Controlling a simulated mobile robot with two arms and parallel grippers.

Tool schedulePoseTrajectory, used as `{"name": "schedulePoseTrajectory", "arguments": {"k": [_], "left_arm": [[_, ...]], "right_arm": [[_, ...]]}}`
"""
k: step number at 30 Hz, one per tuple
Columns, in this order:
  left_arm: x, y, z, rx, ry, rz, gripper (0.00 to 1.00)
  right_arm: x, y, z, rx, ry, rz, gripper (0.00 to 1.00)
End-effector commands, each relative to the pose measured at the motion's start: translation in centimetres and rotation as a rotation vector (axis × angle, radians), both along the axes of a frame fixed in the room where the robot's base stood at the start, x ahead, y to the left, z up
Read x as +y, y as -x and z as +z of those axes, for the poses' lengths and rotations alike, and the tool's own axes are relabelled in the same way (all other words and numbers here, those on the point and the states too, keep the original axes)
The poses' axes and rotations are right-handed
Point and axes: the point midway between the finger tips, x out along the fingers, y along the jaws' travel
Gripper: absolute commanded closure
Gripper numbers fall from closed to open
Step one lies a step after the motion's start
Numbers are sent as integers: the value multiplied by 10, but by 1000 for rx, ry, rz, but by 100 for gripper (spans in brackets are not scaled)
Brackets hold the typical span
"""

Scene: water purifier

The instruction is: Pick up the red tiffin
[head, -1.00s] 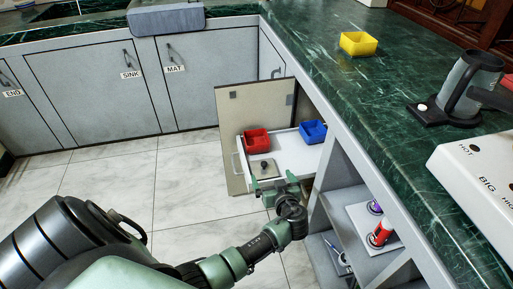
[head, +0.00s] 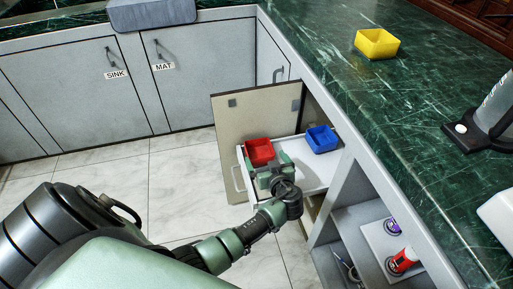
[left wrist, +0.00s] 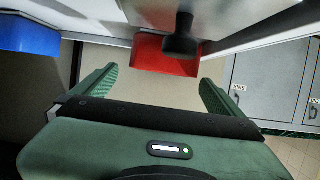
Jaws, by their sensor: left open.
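The red tiffin (head: 259,150) is an open square box in the pulled-out white drawer (head: 318,174). It also shows in the left wrist view (left wrist: 160,60), just beyond the fingertips and between their lines. My left gripper (head: 268,165) is open and empty, at the near side of the red tiffin; its two green fingers (left wrist: 158,80) show apart in the left wrist view. In the head view my gripper hides the tiffin's near surroundings. My right gripper is not in view.
A blue box (head: 322,138) sits in the drawer right of the red one. The open cabinet door (head: 232,125) stands behind. A yellow box (head: 377,43) is on the green counter. Floor at left is clear.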

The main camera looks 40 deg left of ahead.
Motion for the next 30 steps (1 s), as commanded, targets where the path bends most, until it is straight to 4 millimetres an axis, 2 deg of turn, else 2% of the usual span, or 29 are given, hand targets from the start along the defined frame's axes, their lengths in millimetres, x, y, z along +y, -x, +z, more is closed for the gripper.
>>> {"name": "schedulePoseTrajectory", "arguments": {"k": [8,16,26,27,30], "left_arm": [[22,-17,-10,0,-3,0,0],[52,-38,-23,0,-3,2,0],[58,-44,-25,0,0,1,0],[58,-43,-25,0,0,1,6],[58,-43,-25,0,0,1,33]], "right_arm": [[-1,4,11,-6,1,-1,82],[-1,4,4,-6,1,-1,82],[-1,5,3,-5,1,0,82],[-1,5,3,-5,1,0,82],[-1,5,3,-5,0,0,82]]}}
